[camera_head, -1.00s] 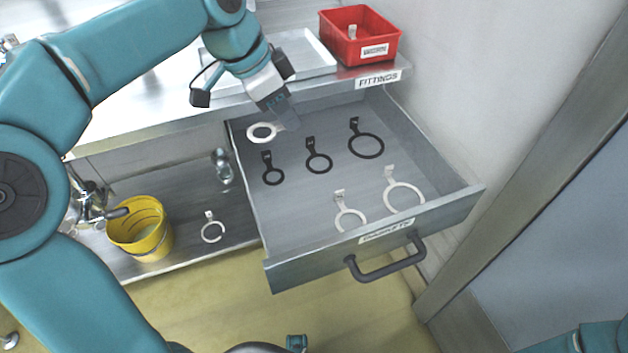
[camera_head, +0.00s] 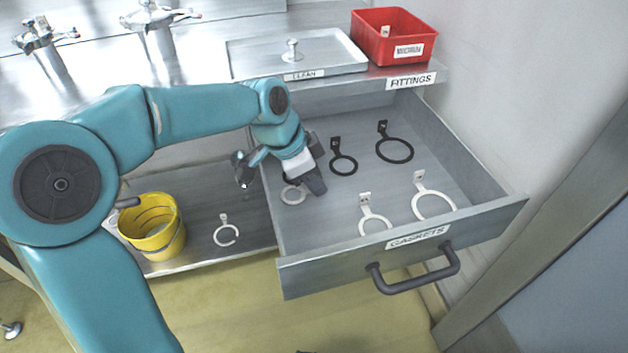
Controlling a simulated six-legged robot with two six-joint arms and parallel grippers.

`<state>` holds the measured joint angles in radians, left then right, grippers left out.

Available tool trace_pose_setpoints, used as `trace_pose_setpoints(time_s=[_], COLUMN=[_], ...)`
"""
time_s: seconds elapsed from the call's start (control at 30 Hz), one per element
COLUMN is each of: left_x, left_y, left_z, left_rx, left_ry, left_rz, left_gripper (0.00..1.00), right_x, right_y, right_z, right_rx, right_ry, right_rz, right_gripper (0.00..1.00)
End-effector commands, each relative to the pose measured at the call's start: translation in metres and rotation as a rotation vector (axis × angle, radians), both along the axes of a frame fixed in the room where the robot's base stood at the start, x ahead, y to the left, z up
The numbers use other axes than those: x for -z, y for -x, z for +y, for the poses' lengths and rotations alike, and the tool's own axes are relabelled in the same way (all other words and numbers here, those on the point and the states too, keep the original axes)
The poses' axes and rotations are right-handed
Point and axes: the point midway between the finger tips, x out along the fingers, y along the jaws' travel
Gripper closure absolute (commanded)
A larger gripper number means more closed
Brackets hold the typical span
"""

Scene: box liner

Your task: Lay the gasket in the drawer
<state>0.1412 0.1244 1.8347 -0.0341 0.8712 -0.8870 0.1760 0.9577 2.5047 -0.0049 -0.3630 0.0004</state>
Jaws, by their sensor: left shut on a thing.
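My left gripper (camera_head: 314,186) is shut on a white ring gasket (camera_head: 293,195) by its tab end, inside the left part of the open drawer (camera_head: 484,214) labelled GASKETS. The ring shows just left of the fingers; I cannot tell whether it touches the drawer floor. Two white gaskets, one smaller (camera_head: 374,226) and one larger (camera_head: 433,208), lie near the drawer front. Two black gaskets (camera_head: 344,164) (camera_head: 394,151) lie farther back. The spot of the smallest black gasket is hidden by my gripper. My right gripper is not in view.
Another white ring gasket (camera_head: 227,236) lies on the lower shelf beside a yellow bucket (camera_head: 153,228). A red bin (camera_head: 380,48) and a lidded tray (camera_head: 245,62) labelled CLEAN stand on the counter. The drawer handle (camera_head: 415,277) sticks out in front.

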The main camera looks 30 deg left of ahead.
Motion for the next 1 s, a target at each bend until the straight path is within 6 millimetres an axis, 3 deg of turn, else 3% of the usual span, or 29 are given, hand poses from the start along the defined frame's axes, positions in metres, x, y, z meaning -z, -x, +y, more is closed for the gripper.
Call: trace_pose_setpoints(time_s=[0.27,0.3,0.33,0.37,0.73,1.0], left_x=[0.003,0.001,0.001,0.001,-0.008,-0.064], left_y=[0.0,0.0,0.0,0.0,0.001,0.018], left_z=[0.0,0.0,0.0,0.0,0.001,0.017], left_rx=[0.0,0.0,0.0,0.0,-0.002,-0.003], left_ry=[0.0,0.001,0.001,0.0,0.0,0.0], left_rz=[0.0,-0.001,-0.001,0.0,-0.002,-0.004], left_gripper=[1.0,0.65,0.55,0.52,0.52,0.52], right_x=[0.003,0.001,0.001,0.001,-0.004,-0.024], right_y=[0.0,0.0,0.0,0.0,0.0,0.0], right_z=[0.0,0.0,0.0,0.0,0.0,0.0], right_rx=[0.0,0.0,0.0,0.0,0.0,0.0], right_ry=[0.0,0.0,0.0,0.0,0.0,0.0], right_rz=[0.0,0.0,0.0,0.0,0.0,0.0], right_gripper=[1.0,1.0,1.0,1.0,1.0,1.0])
